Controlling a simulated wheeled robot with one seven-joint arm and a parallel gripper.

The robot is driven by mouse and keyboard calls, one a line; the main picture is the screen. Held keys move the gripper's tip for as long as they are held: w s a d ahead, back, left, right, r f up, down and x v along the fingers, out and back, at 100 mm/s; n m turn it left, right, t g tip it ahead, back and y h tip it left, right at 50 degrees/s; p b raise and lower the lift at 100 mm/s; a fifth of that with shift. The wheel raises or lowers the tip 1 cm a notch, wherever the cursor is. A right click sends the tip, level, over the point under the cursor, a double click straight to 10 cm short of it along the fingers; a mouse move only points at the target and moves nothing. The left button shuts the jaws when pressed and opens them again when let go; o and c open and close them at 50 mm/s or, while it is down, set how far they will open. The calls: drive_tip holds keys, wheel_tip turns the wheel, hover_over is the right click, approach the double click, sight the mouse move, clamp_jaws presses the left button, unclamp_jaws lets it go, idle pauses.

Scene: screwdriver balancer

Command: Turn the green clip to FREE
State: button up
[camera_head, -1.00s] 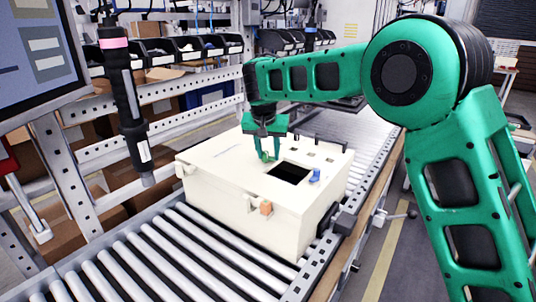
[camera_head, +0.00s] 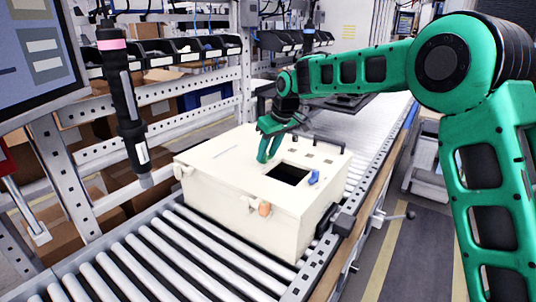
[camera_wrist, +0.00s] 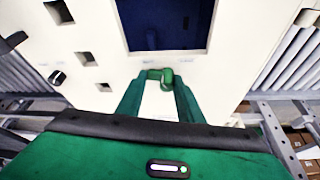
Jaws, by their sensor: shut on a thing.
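The green clip (camera_wrist: 160,77) sits on the top of the cream box (camera_head: 215,195), beside the square opening. In the wrist view my gripper (camera_wrist: 158,84) has its two green fingers on either side of the clip, shut on it. In the head view my gripper (camera_head: 263,157) reaches down to the box top and the fingers hide the clip. Small faint labels lie on the box near the clip; I cannot read them.
A blue clip (camera_head: 314,177) stands right of the dark opening (camera_head: 288,173), and an orange clip (camera_head: 264,209) is on the box's front. The box rests on a roller conveyor (camera_head: 190,250). A screwdriver (camera_head: 127,105) hangs at the left, clear of the box.

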drive_tip(key=shift+w+d+n+g, duration=0.2)
drive_tip(key=shift+n+g, duration=0.2)
drive_tip(key=shift+n, duration=0.7)
drive_tip(key=o, duration=1.1)
drive_tip(key=shift+c, duration=0.2)
drive_tip(key=shift+a, duration=0.1)
drive_tip(key=shift+r+y, duration=0.1)
drive_tip(key=shift+y, duration=0.2)
drive_tip(key=v, duration=1)
drive_tip(key=shift+r, duration=0.25)
